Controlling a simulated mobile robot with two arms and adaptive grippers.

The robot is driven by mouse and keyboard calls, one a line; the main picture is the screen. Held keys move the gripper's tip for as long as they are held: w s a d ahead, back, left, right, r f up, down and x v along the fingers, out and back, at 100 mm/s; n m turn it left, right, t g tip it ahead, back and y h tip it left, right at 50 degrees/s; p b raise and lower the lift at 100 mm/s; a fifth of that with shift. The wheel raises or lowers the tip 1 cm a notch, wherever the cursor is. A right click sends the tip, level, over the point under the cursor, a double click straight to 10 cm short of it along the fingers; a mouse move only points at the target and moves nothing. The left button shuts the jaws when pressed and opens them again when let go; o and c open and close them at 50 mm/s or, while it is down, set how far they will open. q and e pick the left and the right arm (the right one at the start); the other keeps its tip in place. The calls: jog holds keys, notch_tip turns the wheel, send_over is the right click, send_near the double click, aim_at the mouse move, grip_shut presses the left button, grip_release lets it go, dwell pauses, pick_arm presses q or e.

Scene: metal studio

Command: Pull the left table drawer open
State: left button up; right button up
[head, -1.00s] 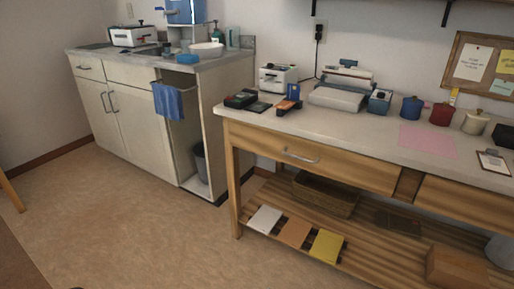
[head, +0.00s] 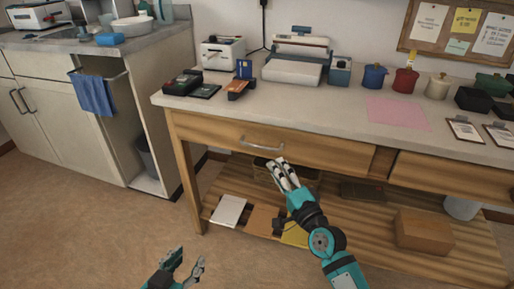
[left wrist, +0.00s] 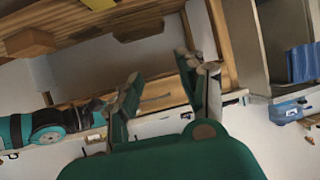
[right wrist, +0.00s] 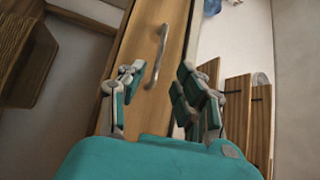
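The left table drawer (head: 325,154) has a wooden front that looks flush with the table, so it appears shut. Its metal bar handle (head: 262,146) is also in the right wrist view (right wrist: 160,55), beyond the fingertips and in line with the gap between them. My right gripper (head: 281,168) is open and empty, just below and in front of the handle, apart from it; its fingers show apart in the right wrist view (right wrist: 157,85). My left gripper (head: 187,262) is open and empty, low over the floor in front of the table; the left wrist view (left wrist: 168,82) shows its fingers spread.
The table top (head: 300,108) holds devices and several pots (head: 405,79). The right drawer (head: 450,177) is beside the left one. Below is a slatted shelf with a box (head: 424,230) and a white folder (head: 229,211). Floor left of the table is clear.

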aim_at(260, 147)
jog(key=b+x, duration=0.2)
jog(key=x, duration=0.8)
jog(key=shift+a, duration=0.1)
pick_arm(q)
notch_tip(260, 147, up, 11)
jog(key=w+d+t+h, duration=0.2)
jog(key=t, duration=0.4)
jog(key=shift+w+f+t, duration=0.15)
jog(key=shift+w+t, duration=0.15)
jog(key=shift+t, duration=0.1)
pick_arm(e)
jog(key=shift+w+a, duration=0.15)
jog(key=shift+w, duration=0.2)
grip_shut()
